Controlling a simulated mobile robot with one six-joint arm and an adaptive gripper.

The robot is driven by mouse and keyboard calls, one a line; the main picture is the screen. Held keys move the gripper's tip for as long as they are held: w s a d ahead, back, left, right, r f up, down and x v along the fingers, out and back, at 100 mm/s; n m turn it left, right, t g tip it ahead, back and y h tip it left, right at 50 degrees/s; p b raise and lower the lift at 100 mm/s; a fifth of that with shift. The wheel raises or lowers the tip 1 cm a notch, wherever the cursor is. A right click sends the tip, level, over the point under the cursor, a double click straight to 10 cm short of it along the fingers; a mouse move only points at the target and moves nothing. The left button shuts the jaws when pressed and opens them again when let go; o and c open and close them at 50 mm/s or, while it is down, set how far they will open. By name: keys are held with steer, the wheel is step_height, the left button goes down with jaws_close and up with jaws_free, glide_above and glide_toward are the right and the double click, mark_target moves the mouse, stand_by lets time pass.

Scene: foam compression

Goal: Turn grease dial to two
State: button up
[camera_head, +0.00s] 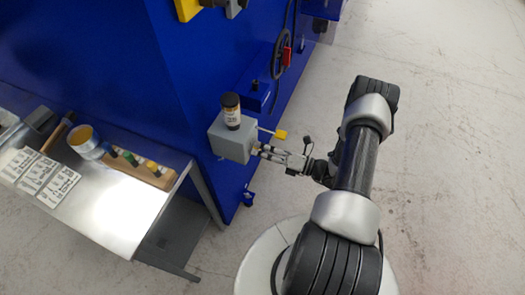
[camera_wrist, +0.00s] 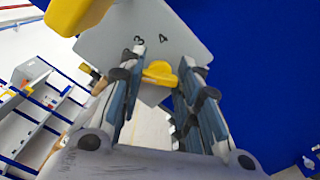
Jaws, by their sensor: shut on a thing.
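The grease box (camera_head: 232,138) is a grey box on the side of the blue machine, with a dark-capped amber jar (camera_head: 231,111) on top. Its grey face (camera_wrist: 185,40) fills the upper middle of the wrist view and carries printed digits; one reads 4, the one left of it looks like 3. The yellow dial (camera_wrist: 160,72) sits just below the digits, between my fingers. My gripper (camera_head: 260,150) reaches the box from the right and is shut on the dial. The fingers hide parts of the dial and face, so I cannot tell its setting.
A yellow-ended lever (camera_head: 281,134) sticks out of the box near my gripper; a yellow end also shows large in the wrist view (camera_wrist: 78,12). A metal table (camera_head: 118,205) with labels, a tape roll and a wooden block stands left. Open floor lies right.

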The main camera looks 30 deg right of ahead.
steer(key=shift+m, duration=1)
steer(key=o, duration=1.1)
steer(key=v, duration=1.2)
